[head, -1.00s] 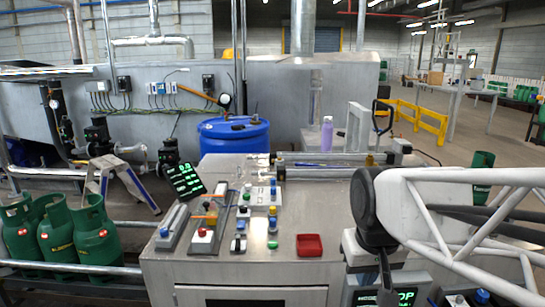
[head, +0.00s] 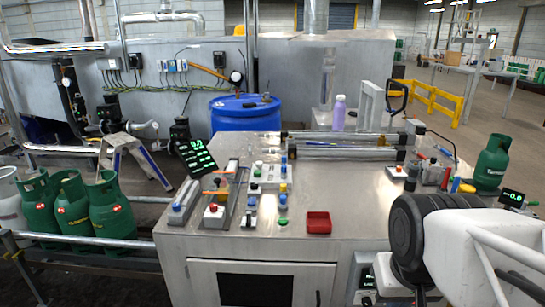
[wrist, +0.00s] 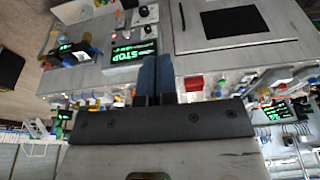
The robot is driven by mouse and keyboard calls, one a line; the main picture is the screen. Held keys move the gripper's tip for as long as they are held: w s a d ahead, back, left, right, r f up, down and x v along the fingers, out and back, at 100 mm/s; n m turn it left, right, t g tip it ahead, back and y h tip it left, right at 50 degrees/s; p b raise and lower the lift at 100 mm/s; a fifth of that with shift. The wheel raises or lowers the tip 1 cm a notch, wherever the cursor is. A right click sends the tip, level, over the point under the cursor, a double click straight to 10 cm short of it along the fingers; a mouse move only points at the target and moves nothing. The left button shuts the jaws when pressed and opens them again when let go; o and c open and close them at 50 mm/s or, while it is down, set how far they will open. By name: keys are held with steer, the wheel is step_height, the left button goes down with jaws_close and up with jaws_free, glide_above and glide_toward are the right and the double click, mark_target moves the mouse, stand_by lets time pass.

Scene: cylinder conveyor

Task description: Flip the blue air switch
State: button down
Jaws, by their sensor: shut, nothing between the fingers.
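Several small controls stand on the left half of the metal workbench (head: 375,205). Among them are a blue button (head: 176,207) on a grey box at the left and a blue-topped control (head: 252,201) nearer the middle. I cannot tell which of the blue controls is the air switch. My gripper (wrist: 154,58) shows in the wrist view with its two blue-grey fingers together and nothing between them. It points toward the cabinet front, apart from the controls. It is not visible in the head view, where only my arm's links show at the lower right.
A red tray (head: 318,223) lies right of the controls. A tilted display (head: 196,157) stands at the bench's left edge. A purple bottle (head: 338,113) and a blue drum (head: 245,115) are behind. A green gas cylinder (head: 492,165) stands at the right. The bench's middle is bare.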

steer(key=w+a+r, duration=0.2)
steer(key=w+r, duration=0.1)
steer(key=w, duration=0.4)
steer(key=w+a+r, duration=0.2)
steer(key=w, duration=0.5)
steer(key=g, duration=0.3)
glide_above(251, 202)
step_height(251, 202, down, 4)
steer(key=shift+w+f, duration=0.1)
steer(key=shift+f, duration=0.05)
steer(key=shift+f, duration=0.15)
step_height(251, 202, down, 14)
steer(key=shift+r, duration=0.15)
stand_by(0.3)
steer(key=shift+t, duration=0.3)
